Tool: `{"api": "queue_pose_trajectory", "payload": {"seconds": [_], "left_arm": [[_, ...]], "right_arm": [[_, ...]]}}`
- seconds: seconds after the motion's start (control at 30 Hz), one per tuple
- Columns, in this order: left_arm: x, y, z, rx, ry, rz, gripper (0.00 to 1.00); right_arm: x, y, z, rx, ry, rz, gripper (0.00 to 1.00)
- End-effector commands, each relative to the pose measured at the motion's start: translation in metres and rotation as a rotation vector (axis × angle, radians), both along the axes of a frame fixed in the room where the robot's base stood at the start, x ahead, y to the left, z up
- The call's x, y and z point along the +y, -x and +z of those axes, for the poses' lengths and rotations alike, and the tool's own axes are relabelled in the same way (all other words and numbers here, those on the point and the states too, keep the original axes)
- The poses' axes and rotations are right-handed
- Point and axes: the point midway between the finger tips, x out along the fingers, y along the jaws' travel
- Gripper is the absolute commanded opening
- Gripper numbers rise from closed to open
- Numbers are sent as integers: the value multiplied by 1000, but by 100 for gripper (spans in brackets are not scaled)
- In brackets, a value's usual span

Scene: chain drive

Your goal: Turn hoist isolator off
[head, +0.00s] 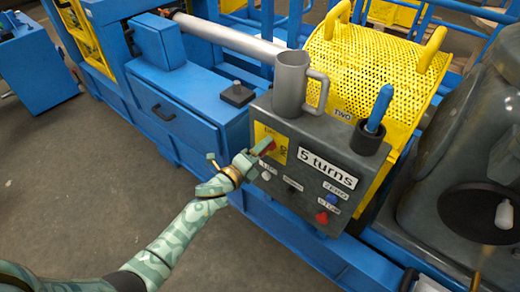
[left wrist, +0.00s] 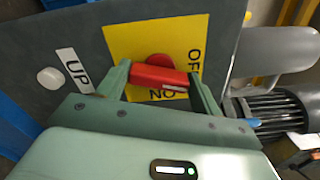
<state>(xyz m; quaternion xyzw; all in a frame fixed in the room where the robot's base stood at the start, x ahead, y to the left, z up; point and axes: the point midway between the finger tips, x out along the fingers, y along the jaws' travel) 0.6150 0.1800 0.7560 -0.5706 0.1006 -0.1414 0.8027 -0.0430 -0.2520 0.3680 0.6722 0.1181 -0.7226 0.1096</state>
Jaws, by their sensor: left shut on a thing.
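The hoist isolator is a red rotary handle (left wrist: 160,77) on a yellow plate (left wrist: 125,42) marked ON and OFF, on the sloping face of the dark grey control box. It also shows in the head view, where my gripper partly covers the handle and plate (head: 261,132). My left gripper (head: 262,152) is at the plate. In the left wrist view its two green fingers (left wrist: 162,88) are shut on the red handle, one at each end. The handle lies between the fingers, across the plate. Which mark it points to, I cannot tell. My right gripper is not in view.
The control box (head: 328,133) also carries an UP button (left wrist: 50,78), a blue button, a red STOP button (head: 322,217) and a "5 turns" label. A grey mug (head: 290,85) and a blue-handled tool in a cup (head: 378,108) stand on top. A yellow perforated guard (head: 352,65) rises behind.

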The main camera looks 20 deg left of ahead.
Motion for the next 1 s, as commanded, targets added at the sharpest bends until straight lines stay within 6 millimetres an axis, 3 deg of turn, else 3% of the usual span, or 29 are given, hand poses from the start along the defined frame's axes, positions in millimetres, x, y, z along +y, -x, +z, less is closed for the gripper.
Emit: {"api": "queue_pose_trajectory", "payload": {"seconds": [0.5, 1.0], "left_arm": [[2, 0, -1, 105, 286, 3, 43], [2, 0, -2, 121, 330, 3, 43]], "right_arm": [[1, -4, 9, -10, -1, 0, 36], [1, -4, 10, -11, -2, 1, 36]]}}
